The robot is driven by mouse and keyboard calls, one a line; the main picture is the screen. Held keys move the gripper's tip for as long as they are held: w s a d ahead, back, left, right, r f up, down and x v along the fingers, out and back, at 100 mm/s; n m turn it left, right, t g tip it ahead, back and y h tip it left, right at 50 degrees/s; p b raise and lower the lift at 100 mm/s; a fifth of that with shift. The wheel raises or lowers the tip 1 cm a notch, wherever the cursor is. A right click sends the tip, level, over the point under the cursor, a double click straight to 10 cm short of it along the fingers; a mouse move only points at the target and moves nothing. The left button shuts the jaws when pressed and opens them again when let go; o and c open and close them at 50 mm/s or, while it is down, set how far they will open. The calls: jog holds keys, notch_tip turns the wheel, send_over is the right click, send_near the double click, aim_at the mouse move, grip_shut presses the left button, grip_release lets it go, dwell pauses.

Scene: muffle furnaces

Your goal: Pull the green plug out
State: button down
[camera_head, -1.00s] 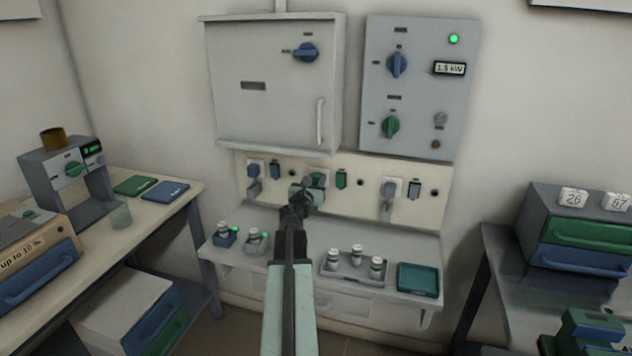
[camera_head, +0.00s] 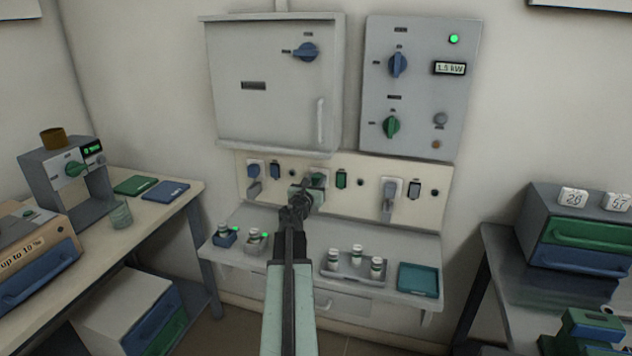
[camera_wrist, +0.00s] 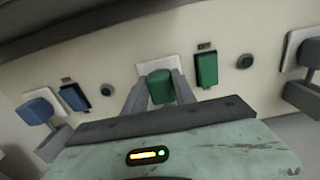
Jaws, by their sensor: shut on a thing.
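The green plug (camera_wrist: 160,87) sits at a white socket plate (camera_wrist: 157,65) on the cream wall panel. In the wrist view my gripper (camera_wrist: 160,92) is shut on the green plug, with one grey finger on each side of it. In the head view the green plug (camera_head: 317,178) shows just beyond my gripper (camera_head: 311,190), which hides its lower part. I cannot tell whether the plug's pins are inside the socket.
A blue plug (camera_wrist: 36,110) is to the left, and a grey plug (camera_head: 387,205) is to the right. A green switch (camera_wrist: 206,69) and a blue switch (camera_wrist: 74,97) flank the socket.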

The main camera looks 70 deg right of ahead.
jog(key=a, duration=0.3)
jog(key=shift+s+a, duration=0.15)
jog(key=shift+a, duration=0.15)
jog(key=c, duration=1)
grip_release()
